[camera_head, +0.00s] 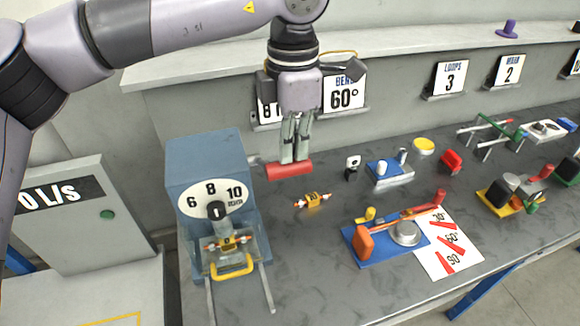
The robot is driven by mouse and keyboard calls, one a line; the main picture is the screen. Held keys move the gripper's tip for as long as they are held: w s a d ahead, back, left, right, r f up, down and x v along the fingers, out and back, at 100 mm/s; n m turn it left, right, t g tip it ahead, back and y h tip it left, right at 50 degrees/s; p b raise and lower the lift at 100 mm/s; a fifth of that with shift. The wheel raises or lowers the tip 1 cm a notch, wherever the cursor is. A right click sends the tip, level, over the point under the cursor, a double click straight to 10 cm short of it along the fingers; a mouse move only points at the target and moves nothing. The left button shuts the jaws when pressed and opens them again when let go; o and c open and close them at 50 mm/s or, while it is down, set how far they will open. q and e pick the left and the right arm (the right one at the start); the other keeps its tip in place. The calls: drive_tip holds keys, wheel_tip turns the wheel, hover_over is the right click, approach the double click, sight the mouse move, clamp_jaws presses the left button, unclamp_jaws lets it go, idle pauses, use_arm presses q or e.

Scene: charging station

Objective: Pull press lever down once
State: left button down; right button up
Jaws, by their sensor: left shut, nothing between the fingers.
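The press is a blue-grey box (205,160) at the left end of the dark table, with a white dial marked 6, 8 and 10 on its sloped face. A red cylindrical handle (288,170), which looks like the press lever's grip, sticks out to the right of the box near its top. My left gripper (295,157) points down with its fingers shut and empty. Its fingertips are at the upper side of the red handle; I cannot tell whether they touch it. My right gripper is out of view.
A small orange part (312,201) lies right of the press. A blue bending fixture (385,245) and a white angle sheet (450,250) lie further right. Signs stand behind along the wall ledge (400,60). A yellow-handled tray (232,268) is at the press front.

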sight(295, 170)
use_arm(q)
drive_tip(key=shift+f+b, duration=0.35)
drive_tip(key=shift+f, duration=0.15)
drive_tip(key=shift+s+f, duration=0.1)
drive_tip(key=shift+s+d+f+b, duration=0.1)
drive_tip(key=shift+s+f+b, duration=0.2)
drive_tip(key=shift+f+b, duration=0.25)
drive_tip(key=shift+s+d+f+b, duration=0.1)
drive_tip(key=shift+s+f+b, duration=0.15)
drive_tip(key=shift+f+b, duration=0.3)
drive_tip(key=shift+s+d+f+b, duration=0.1)
drive_tip(key=shift+s+f+b, duration=0.15)
drive_tip(key=shift+f+b, duration=0.35)
drive_tip(key=shift+s+d+f+b, duration=0.1)
drive_tip(key=shift+s+f+b, duration=0.15)
drive_tip(key=shift+f+b, duration=0.35)
drive_tip(key=shift+r, duration=0.1)
drive_tip(key=shift+s+d+f+b, duration=0.1)
drive_tip(key=shift+s+f+b, duration=0.1)
drive_tip(key=shift+f+b, duration=0.45)
drive_tip(key=shift+s+f+b, duration=0.15)
drive_tip(key=shift+f+b, duration=0.45)
